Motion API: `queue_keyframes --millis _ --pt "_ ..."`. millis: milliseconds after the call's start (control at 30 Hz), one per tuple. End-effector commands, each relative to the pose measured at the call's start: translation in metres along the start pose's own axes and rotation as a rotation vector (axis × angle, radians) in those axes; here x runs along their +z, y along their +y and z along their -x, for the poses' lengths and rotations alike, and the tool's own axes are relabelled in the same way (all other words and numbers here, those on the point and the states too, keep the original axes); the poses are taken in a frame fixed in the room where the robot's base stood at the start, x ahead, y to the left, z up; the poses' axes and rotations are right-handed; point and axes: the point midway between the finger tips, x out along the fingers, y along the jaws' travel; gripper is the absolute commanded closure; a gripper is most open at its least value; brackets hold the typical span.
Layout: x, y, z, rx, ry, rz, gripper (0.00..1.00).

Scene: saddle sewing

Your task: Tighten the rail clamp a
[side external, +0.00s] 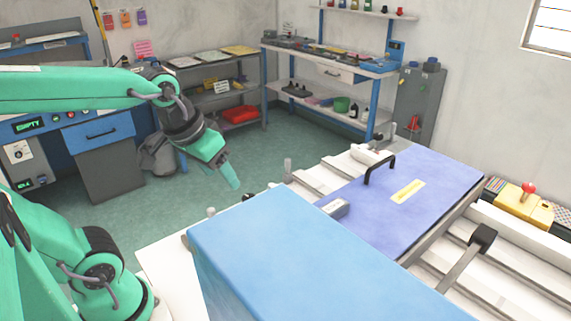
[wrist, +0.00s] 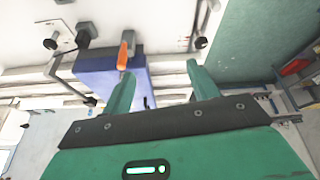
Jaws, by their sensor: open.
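My gripper (side external: 231,182) hangs above the floor to the left of the workbench, tilted down, apart from everything. In the wrist view its two green fingers (wrist: 163,84) are spread with nothing between them. A black-headed lever (side external: 482,238) stands on the pale rails at the right of the bench. In the wrist view, black knobs on short stems (wrist: 200,42) sit beside the rails. I cannot tell which of these is rail clamp a, nor how tight it is.
A large light-blue block (side external: 300,255) fills the front of the bench. A purple-blue plate (side external: 410,200) with a black handle (side external: 379,168) lies behind it across the rails. A yellow box with a red knob (side external: 528,190) is at far right.

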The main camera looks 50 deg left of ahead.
Motion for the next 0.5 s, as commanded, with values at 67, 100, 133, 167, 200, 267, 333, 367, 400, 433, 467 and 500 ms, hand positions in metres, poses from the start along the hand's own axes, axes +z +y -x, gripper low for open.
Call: queue_keyframes --millis 67,100,133,167,200,267,333,367,400,433,467,500 --pt "-0.011 -0.005 -0.007 -0.013 -0.031 0.057 0.4" --pt "-0.016 -0.007 -0.011 -0.018 -0.044 0.086 0.4" --pt "-0.02 -0.008 -0.014 -0.023 -0.054 0.107 0.4" --pt "-0.024 -0.01 -0.016 -0.027 -0.062 0.129 0.4" --pt "-0.029 -0.013 -0.02 -0.033 -0.076 0.157 0.4" --pt "-0.036 -0.017 -0.027 -0.043 -0.095 0.2 0.4" --pt "-0.044 -0.022 -0.035 -0.054 -0.116 0.251 0.4" --pt "-0.048 -0.024 -0.038 -0.059 -0.126 0.273 0.4" --pt "-0.052 -0.027 -0.043 -0.065 -0.138 0.301 0.4" --pt "-0.055 -0.03 -0.048 -0.071 -0.148 0.323 0.4" --pt "-0.059 -0.032 -0.051 -0.076 -0.156 0.344 0.4" --pt "-0.063 -0.036 -0.057 -0.083 -0.168 0.374 0.4"
